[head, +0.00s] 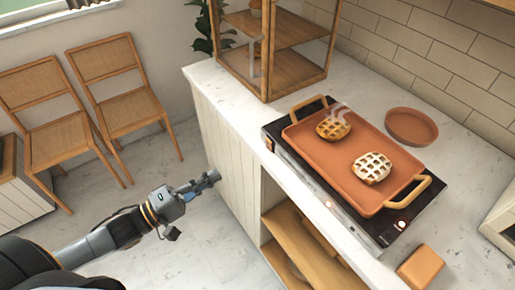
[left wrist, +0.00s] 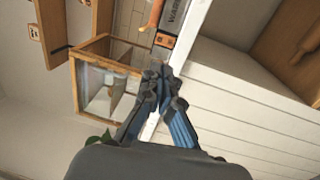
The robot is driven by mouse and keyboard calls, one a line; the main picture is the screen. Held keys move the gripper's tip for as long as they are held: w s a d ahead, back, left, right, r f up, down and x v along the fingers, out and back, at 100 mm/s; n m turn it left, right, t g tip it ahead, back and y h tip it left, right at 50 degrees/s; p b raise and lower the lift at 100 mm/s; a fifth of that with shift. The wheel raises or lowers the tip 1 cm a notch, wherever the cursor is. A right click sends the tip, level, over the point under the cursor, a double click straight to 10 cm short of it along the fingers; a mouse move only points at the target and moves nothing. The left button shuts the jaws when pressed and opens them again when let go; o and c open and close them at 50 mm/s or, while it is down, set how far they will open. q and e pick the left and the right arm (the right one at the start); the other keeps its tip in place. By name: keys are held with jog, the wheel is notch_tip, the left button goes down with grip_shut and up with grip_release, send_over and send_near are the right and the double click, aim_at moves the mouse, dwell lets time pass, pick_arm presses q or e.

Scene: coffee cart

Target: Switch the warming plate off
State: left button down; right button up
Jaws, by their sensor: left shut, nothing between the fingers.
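The warming plate (head: 290,156) is a flat black and steel unit on the counter. A terracotta tray (head: 335,165) with two tan handles lies on it. Small reddish lights glow along its front side, one near the right corner. In the left wrist view part of its front panel (left wrist: 178,14) shows lettering, with an orange-framed switch (left wrist: 164,40) beside it. My left gripper (head: 213,177) is shut and empty, in front of the cabinet and left of the plate, apart from it. Its closed fingertips (left wrist: 160,73) show in the left wrist view. My right gripper is out of view.
Two round waffle-patterned pastries (head: 372,168) sit on the tray, one steaming. A wooden display case (head: 270,50) stands at the back left of the counter (head: 215,85). A round terracotta dish (head: 411,126) and a tan block (head: 420,267) lie nearby. Floor before the cabinet is clear.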

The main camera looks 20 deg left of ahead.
aim_at(268, 143)
pick_arm(q)
jog(key=p+x, duration=0.2)
jog(key=x, duration=1.2)
jog(key=shift+w, duration=0.1)
jog(key=shift+w+r+p, duration=0.1)
jog(key=shift+r+p, duration=0.25)
jog(key=shift+p, duration=0.7)
jog(key=shift+d+f, duration=0.1)
jog(key=shift+f, duration=0.2)
